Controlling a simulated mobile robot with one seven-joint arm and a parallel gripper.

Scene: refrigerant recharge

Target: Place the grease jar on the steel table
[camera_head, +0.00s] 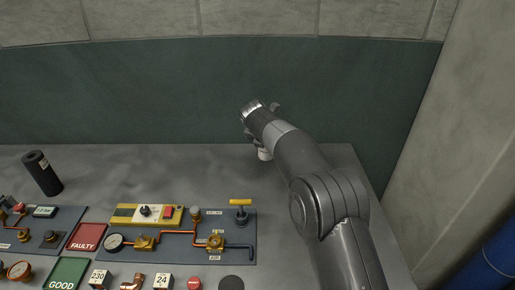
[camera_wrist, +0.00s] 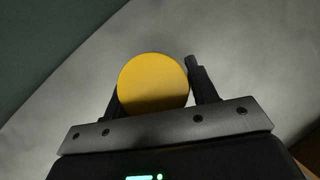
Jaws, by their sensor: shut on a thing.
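The grease jar shows a round yellow lid (camera_wrist: 153,82) in the wrist view, between the two dark fingers of my gripper (camera_wrist: 155,88). In the head view a small pale part of the jar (camera_head: 264,155) shows below my gripper (camera_head: 259,143), over the back right of the steel table (camera_head: 120,171). My gripper is shut on the jar. The arm hides most of the jar in the head view. I cannot tell if its base touches the table.
A dark cylinder (camera_head: 42,173) stands at the table's left. Panels with gauges and copper pipes (camera_head: 181,238), a red FAULTY tray (camera_head: 87,237) and a green GOOD tray (camera_head: 67,273) fill the front. A green wall (camera_head: 180,95) rises behind. The back middle is bare.

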